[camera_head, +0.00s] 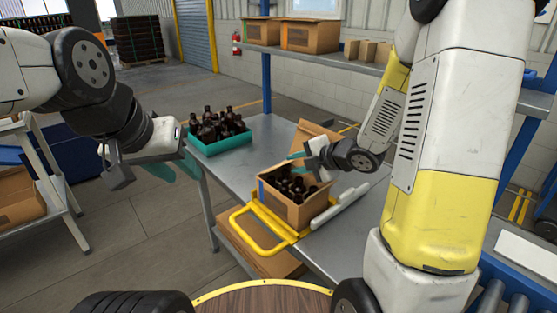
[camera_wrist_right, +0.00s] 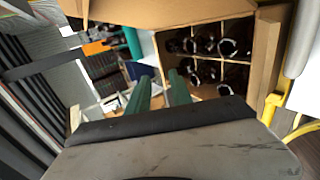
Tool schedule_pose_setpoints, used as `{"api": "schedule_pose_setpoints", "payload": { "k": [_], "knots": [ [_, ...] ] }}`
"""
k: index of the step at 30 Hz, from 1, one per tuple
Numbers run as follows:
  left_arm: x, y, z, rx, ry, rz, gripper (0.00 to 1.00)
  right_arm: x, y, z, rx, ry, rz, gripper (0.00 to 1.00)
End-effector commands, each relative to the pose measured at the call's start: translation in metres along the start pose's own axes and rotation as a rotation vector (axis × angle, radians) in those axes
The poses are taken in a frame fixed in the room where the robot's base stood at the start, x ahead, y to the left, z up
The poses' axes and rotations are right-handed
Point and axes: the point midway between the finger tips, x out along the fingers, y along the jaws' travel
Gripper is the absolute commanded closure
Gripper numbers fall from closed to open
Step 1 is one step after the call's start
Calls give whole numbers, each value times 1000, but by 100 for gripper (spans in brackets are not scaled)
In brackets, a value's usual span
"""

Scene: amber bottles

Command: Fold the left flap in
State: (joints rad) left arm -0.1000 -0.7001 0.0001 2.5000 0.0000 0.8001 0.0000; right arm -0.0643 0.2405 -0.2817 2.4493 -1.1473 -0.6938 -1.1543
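An open cardboard box (camera_head: 282,207) full of dark bottles (camera_head: 292,187) stands on the grey table (camera_head: 258,150). A flap (camera_head: 318,132) stands up at its back. The right wrist view shows dividers and bottles (camera_wrist_right: 207,45) inside, with a broad cardboard flap (camera_wrist_right: 150,12) along the top. I cannot make out the left flap clearly. My right gripper (camera_head: 300,164) is over the box's back rim; its two green fingers (camera_wrist_right: 160,92) are apart with nothing between them. My left gripper (camera_head: 172,168) hangs left of the table, away from the box, its teal fingers apart and empty.
A teal crate of amber bottles (camera_head: 220,143) sits behind and left of the box. A yellow frame (camera_head: 262,240) is in front of the box, with a pale bar (camera_head: 340,207) at its right. A shelf with cartons (camera_head: 310,37) stands behind.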

Motion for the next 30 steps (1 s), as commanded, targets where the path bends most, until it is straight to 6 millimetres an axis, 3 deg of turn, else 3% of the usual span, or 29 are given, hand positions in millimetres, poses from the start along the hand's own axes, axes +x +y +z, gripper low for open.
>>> {"api": "schedule_pose_setpoints", "payload": {
  "k": [15,26,30],
  "knots": [
    [0,0,0,0,0,0,64,70,-1,-1,-5,3,-2,74],
    [0,0,0,0,0,0,64,76,0,0,-4,1,-1,74],
    [0,0,0,0,0,0,64,76,0,0,-3,1,-1,100]
  ]
}}
